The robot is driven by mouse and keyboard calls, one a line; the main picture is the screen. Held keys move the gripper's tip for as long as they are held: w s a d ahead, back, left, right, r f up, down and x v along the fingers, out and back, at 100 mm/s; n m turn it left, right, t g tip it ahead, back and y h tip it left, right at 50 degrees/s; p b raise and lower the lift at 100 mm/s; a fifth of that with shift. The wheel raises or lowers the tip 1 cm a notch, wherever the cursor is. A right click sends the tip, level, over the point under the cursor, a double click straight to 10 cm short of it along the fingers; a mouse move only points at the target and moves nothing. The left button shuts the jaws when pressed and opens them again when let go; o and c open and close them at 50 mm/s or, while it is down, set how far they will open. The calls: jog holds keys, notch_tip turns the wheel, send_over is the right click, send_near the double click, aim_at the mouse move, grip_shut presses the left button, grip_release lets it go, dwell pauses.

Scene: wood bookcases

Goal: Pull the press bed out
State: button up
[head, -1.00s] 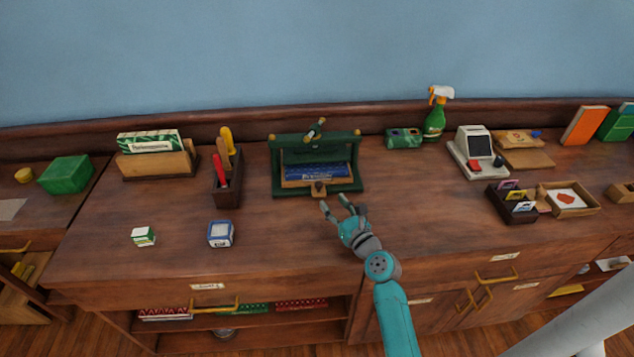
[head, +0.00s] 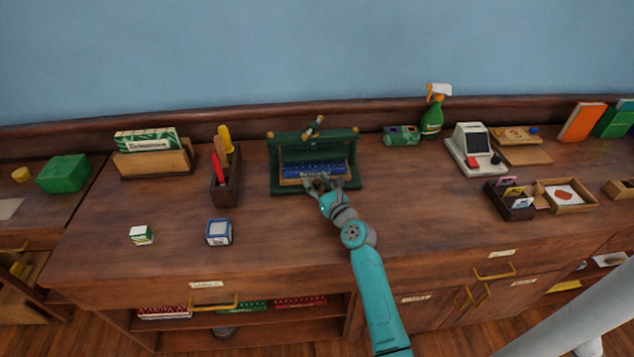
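The green book press (head: 345,143) stands at the back middle of the wooden counter, with a handle on top. Its bed (head: 291,182) sits inside the frame and bears a blue book (head: 312,169). My gripper (head: 316,183) is at the front of the bed, where the small wooden knob is. Its fingers appear spread on either side of the knob and largely cover it. Whether they touch or grip it is too small to tell.
A dark tool holder (head: 226,190) stands left of the press. A blue-and-white box (head: 218,232) and a small green-and-white box (head: 141,235) lie nearer the front left. A spray bottle (head: 432,118) and a green box (head: 401,136) stand behind right.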

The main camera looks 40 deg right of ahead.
grip_shut()
jog(key=s+a, duration=0.3)
jog(key=s, duration=0.2)
jog(key=s+a, duration=0.4)
jog(key=s, duration=0.1)
jog(key=s+a, duration=0.3)
jog(key=s, duration=0.2)
jog(key=shift+s+a, duration=0.3)
jog(key=shift+s, duration=0.1)
jog(key=shift+o, duration=0.5)
grip_release()
jog(key=shift+s, duration=0.1)
jog(key=s+a, duration=0.2)
jog(key=s, duration=0.9)
jog(key=shift+s+a, duration=0.2)
jog(key=shift+s, duration=0.05)
